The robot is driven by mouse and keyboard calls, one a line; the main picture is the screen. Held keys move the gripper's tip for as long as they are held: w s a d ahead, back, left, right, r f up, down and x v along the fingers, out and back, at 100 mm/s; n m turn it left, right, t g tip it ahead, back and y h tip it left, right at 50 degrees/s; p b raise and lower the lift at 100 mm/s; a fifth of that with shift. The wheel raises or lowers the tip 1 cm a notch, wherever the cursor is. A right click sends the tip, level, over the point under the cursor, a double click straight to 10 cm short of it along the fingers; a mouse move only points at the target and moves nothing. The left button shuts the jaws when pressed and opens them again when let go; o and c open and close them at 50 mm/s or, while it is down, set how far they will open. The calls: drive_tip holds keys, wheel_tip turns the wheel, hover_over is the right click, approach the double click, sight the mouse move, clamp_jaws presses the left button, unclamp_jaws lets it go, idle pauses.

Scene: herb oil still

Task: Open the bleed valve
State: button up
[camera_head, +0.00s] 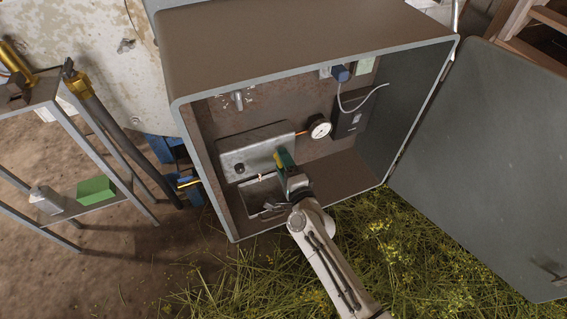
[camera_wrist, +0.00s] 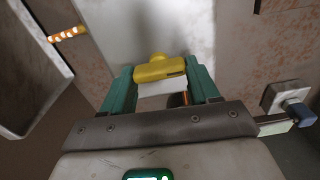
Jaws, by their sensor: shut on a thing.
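The yellow valve handle (camera_wrist: 160,70) sits on a short yellow stem against a pale metal housing (camera_wrist: 168,25) in the wrist view. My gripper (camera_wrist: 159,66) has its two green fingers closed on either side of the handle. In the head view my gripper (camera_head: 284,160) reaches into the open cabinet (camera_head: 315,40), at the lower right end of the grey metal housing (camera_head: 250,151). The handle is mostly hidden there by the fingers, so its turn angle is hard to read.
A round gauge (camera_head: 319,127) and dark box (camera_head: 350,119) are right of the housing. A grey tray-like part (camera_head: 240,205) lies below. The cabinet door (camera_head: 485,160) hangs open at right. A metal shelf (camera_head: 75,212) stands at left.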

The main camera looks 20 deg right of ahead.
drive_tip(key=o, duration=1)
drive_tip(key=shift+o, duration=0.2)
drive_tip(key=s, duration=1)
drive_tip(key=shift+s+p, duration=0.4)
drive_tip(key=shift+p, duration=0.05)
